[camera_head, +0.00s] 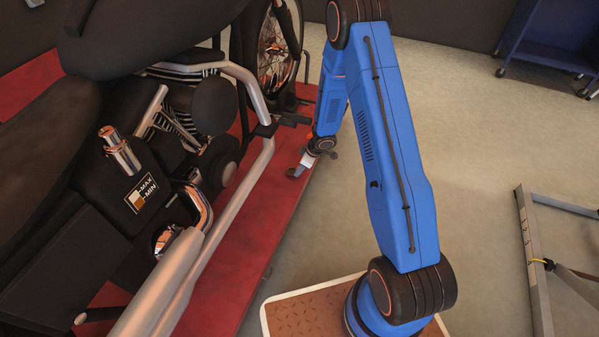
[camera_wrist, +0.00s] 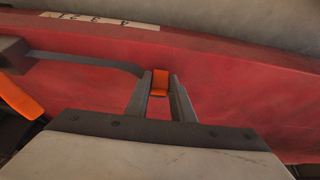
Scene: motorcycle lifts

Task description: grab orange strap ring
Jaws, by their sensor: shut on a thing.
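The orange strap ring (camera_wrist: 160,80) sits between the fingertips of my gripper (camera_wrist: 159,84) in the wrist view. Both fingers are closed against its sides. A dark grey strap (camera_wrist: 85,62) runs left from the ring to a dark block, with a larger orange part (camera_wrist: 18,97) at the left edge. Behind the ring is the red lift platform (camera_wrist: 230,65). In the head view my gripper (camera_head: 297,171) is low by the edge of the red platform (camera_head: 255,225); the ring cannot be made out there.
A dark motorcycle with a silver frame tube (camera_head: 258,165) stands on the platform, left of my arm. A blue cart (camera_head: 555,40) is at the back right and a grey metal frame (camera_head: 535,265) at the right. Bare floor lies between.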

